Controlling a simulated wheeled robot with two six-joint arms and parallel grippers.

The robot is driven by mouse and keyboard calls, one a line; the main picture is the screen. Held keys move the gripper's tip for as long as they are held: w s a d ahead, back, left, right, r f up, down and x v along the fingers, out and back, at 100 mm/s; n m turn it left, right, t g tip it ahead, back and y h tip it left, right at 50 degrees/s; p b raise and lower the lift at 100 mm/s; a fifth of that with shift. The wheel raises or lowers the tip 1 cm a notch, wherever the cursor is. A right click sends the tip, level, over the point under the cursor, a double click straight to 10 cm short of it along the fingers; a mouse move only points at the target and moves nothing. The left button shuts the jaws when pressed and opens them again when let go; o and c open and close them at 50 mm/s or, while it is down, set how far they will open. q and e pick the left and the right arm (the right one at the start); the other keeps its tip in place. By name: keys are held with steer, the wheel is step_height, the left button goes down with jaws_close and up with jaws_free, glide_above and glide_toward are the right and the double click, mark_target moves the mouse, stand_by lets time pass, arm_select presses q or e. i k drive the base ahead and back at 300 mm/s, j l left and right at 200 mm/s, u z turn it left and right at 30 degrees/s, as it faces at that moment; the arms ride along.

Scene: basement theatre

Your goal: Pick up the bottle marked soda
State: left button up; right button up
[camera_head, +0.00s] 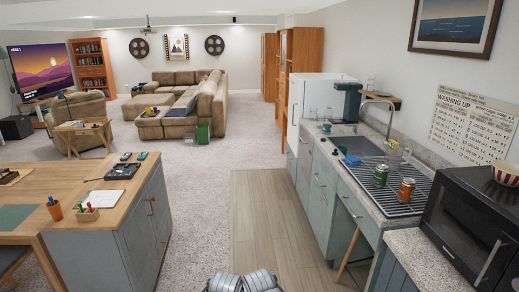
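I cannot make out any bottle marked soda; labels are too small to read. A small greenish container (327,126), perhaps a bottle, stands on the counter (349,129) left of the sink. A green can-like container (381,175) and an orange one (406,190) stand upright on the dark draining rack (419,205) right of the sink. Grey parts of my own body show at the bottom edge. Neither gripper can be made out.
The sink (362,147) and faucet (388,112) are on the right counter, with a black microwave (466,215) nearer. A wooden-topped desk cabinet (138,185) stands on the left. The wooden floor (268,215) between them is clear. Sofas (177,115) stand farther back.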

mark_target(327, 129)
steer(key=i, duration=1.85)
steer(key=i+z, duration=0.1)
steer(key=i, duration=0.5)
steer(key=i+j+z, duration=0.1)
steer(key=i, duration=0.55)
steer(key=i+j+z, duration=0.1)
steer(key=i, duration=0.5)
steer(key=i+j+z, duration=0.2)
steer(key=i, duration=0.15)
steer(key=i+j+z, duration=0.2)
steer(key=i, duration=0.2)
